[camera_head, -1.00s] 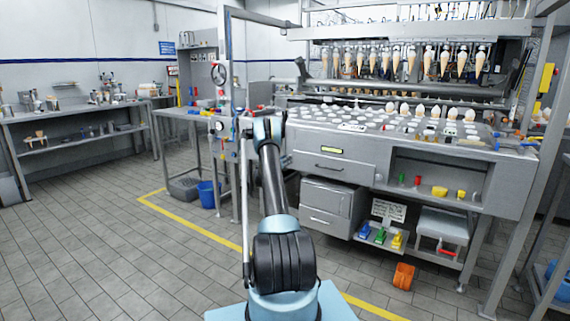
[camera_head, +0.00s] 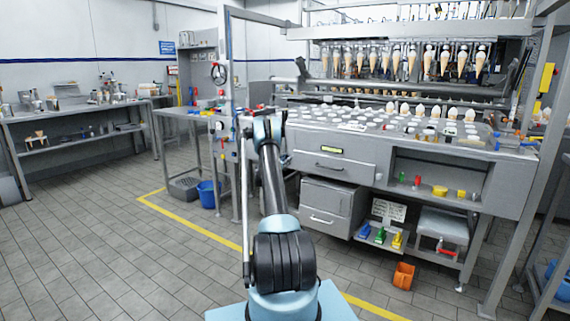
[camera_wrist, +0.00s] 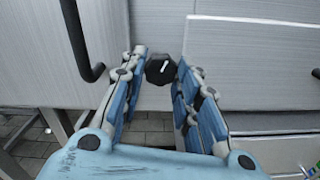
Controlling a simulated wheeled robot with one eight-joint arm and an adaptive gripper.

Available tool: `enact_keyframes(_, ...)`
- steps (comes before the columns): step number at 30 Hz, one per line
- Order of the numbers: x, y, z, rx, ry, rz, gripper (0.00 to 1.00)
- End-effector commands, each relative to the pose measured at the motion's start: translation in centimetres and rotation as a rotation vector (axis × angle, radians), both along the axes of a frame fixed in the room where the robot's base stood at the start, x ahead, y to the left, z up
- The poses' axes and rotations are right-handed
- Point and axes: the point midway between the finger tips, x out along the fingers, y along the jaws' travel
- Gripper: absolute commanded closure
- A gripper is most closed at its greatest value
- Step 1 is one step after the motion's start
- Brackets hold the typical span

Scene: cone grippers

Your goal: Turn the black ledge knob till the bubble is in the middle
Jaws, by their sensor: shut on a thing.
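The black knob (camera_wrist: 160,70) shows in the wrist view, faceted with a white pointer line that slants up to the right. It sits at the front of the grey machine. My gripper (camera_wrist: 161,65) has its two blue fingers on either side of the knob and is shut on it. In the head view my gripper (camera_head: 268,128) is at the machine's left front corner, and the knob is hidden there. A small yellow-green level vial (camera_head: 331,149) is on the machine's front face above a drawer. Its bubble is too small to make out.
A grey panel edge lies close on the right. Open floor lies to the left.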

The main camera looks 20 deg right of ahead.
Motion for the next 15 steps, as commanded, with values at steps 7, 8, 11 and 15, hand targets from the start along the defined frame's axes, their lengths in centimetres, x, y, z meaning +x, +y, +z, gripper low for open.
enact_keyframes(7,-0.01,-0.2,0.06,0.143,-0.184,-0.001,0.94)
enact_keyframes(8,-0.01,-0.21,0.06,0.161,-0.207,-0.002,0.94)
enact_keyframes(11,-0.03,-0.24,0.06,0.219,-0.282,-0.002,0.94)
enact_keyframes(15,-0.05,-0.27,0.06,0.301,-0.387,-0.004,0.94)
